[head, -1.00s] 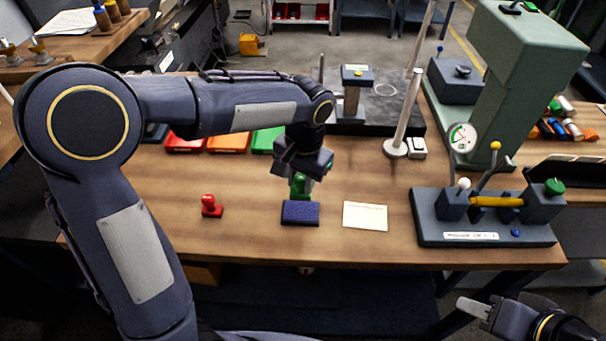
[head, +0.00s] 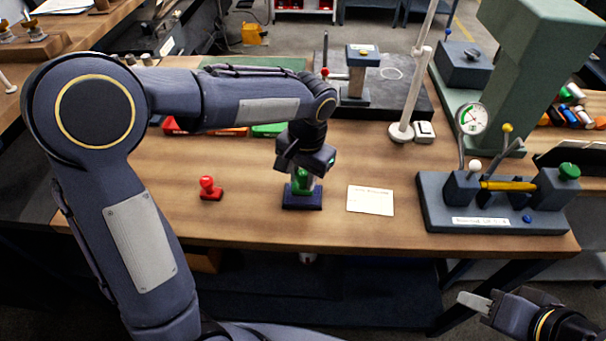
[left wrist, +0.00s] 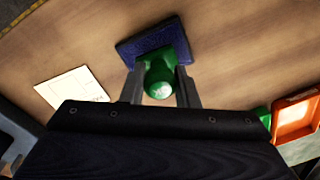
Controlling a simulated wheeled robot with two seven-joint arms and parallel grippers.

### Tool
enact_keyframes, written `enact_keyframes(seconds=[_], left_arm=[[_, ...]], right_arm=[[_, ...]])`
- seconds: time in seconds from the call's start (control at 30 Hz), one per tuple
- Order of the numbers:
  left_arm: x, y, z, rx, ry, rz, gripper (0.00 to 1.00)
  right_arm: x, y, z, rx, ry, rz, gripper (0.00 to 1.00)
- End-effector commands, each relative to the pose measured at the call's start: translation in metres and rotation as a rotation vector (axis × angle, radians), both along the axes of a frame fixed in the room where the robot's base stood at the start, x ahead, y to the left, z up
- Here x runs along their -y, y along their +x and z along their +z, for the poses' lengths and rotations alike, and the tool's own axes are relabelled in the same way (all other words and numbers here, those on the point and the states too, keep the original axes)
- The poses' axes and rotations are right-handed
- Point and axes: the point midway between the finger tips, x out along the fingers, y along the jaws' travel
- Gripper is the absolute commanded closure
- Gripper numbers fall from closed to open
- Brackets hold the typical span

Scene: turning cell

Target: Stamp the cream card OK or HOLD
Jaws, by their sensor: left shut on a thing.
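My left gripper (head: 303,176) is shut on the green stamp (head: 301,183), which stands upright on the dark blue ink pad (head: 303,201). In the left wrist view the green stamp (left wrist: 160,80) sits between the two fingers, over the ink pad (left wrist: 151,40). The cream card (head: 370,200) lies flat on the table just right of the pad; it also shows in the left wrist view (left wrist: 72,91). The red stamp (head: 210,188) stands on the table left of the pad. My right gripper (head: 474,303) is at the lower right, off the table edge; its opening is unclear.
A blue-grey gauge fixture (head: 497,221) with a dial and yellow bar stands right of the card. A white post (head: 407,110) rises behind the card. Red, orange and green trays (head: 270,130) lie behind my left arm. The table is clear around the card.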

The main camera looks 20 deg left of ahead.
Motion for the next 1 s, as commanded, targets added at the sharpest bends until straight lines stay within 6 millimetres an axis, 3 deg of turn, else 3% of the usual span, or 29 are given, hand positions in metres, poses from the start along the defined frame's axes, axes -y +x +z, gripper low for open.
enact_keyframes(seconds=[1.0], left_arm=[[0.0000, 0.0000, -0.0095, 0.000, 0.000, 0.000, 0.87]], right_arm=[[0.0000, 0.0000, -0.0071, 0.000, 0.000, 0.000, 0.64]])
